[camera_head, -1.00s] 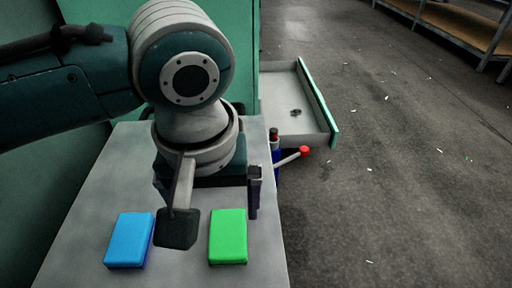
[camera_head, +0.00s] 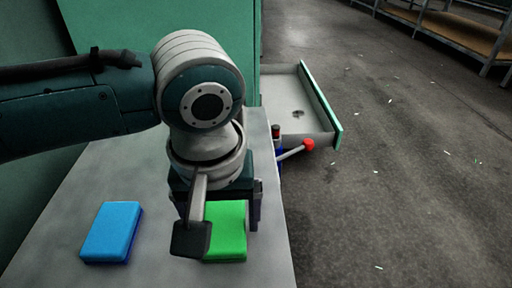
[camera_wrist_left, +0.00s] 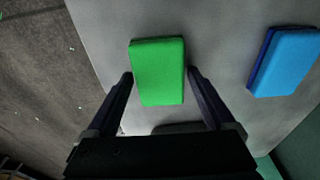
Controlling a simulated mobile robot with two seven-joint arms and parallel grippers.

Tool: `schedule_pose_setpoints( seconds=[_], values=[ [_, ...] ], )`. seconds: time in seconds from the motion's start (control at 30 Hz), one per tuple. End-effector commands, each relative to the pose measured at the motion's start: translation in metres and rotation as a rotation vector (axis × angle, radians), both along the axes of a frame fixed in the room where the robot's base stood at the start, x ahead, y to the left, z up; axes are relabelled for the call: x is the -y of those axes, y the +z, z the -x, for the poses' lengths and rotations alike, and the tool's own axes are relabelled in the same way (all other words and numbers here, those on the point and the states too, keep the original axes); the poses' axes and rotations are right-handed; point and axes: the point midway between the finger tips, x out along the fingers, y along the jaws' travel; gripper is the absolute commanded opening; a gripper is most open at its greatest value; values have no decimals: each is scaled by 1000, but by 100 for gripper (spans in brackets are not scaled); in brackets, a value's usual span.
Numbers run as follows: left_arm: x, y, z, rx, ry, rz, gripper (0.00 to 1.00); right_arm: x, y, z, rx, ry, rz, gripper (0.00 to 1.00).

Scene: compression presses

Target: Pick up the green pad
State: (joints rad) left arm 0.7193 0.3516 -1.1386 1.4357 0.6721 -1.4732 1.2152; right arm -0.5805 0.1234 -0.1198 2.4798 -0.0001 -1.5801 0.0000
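The green pad (camera_head: 232,231) is a flat rectangular block on the grey tabletop (camera_head: 160,180). In the head view my left gripper (camera_head: 222,224) is over it, and one finger hides part of its left side. In the left wrist view the green pad (camera_wrist_left: 158,75) shows between the two fingertips of the left gripper (camera_wrist_left: 160,74). The fingers are apart, one on each side, with small gaps to the pad. I cannot tell their exact height above the table. My right gripper is in neither view.
A blue pad (camera_head: 111,232) lies on the table left of the green one, also seen in the left wrist view (camera_wrist_left: 288,60). Beyond the table's right edge are a lever with a red knob (camera_head: 309,144) and an open drawer (camera_head: 300,105). Open floor lies to the right.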

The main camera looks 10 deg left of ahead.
Motion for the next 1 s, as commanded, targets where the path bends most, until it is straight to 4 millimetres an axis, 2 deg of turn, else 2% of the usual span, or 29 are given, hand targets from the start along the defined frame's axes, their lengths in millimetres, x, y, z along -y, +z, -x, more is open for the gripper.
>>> schedule_pose_setpoints(
  seconds=[0.07, 0.63, 0.87, 1.0],
  values=[
    [0, 0, 0, 0, 0, 0, 78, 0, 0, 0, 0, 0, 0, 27],
    [0, 0, 0, 0, 0, 0, 13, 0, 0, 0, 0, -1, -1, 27],
    [0, 4, 0, 0, 0, 0, 13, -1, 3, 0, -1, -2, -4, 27],
    [0, 18, 0, 0, 0, 1, 13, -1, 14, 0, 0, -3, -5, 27]
  ],
)
